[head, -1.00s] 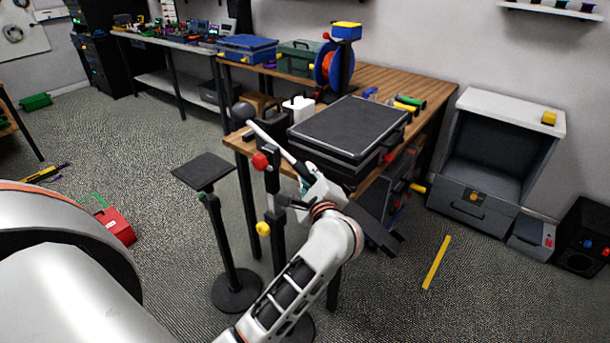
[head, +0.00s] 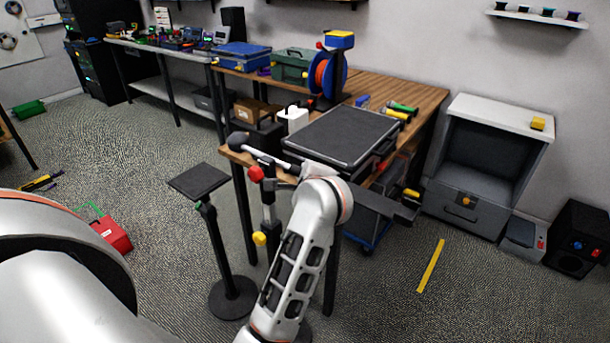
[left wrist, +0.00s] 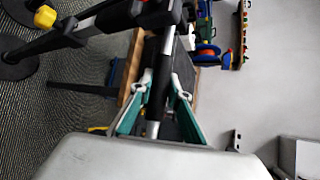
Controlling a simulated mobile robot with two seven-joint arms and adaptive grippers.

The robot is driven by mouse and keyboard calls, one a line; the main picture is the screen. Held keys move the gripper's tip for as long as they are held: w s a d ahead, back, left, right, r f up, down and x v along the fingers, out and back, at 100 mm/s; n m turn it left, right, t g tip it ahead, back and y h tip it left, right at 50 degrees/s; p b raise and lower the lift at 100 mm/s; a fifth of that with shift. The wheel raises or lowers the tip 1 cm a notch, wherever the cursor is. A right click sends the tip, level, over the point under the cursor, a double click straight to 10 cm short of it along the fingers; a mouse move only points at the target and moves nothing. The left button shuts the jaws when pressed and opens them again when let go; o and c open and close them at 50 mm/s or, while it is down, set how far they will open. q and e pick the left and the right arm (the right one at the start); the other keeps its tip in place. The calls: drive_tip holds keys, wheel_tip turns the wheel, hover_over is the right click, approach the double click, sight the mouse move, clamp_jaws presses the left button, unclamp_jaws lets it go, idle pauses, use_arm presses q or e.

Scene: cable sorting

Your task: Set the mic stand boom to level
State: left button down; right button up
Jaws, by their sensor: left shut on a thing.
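The mic stand (head: 268,205) stands upright before the table, with a red knob (head: 256,173) near its top and a yellow knob (head: 259,239) lower. Its pale boom (head: 268,158) ends at the left in a dark round mic head (head: 238,141). In the head view the boom slopes slightly down to the right, roughly along the table's front edge; I cannot tell if it is exactly level. My left gripper (left wrist: 161,92) has its green fingers on both sides of the boom's dark rear part (left wrist: 162,75), shut on it. In the head view my wrist hides this grip.
The wooden table (head: 410,95) carries a black case (head: 345,135), a cable reel (head: 325,75) and boxes close behind the boom. A second stand with a flat black top (head: 198,181) is close on the left. A yellow strip (head: 431,266) lies on open floor at right.

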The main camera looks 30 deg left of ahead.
use_arm(q)
drive_tip(key=c, duration=1.9)
unclamp_jaws()
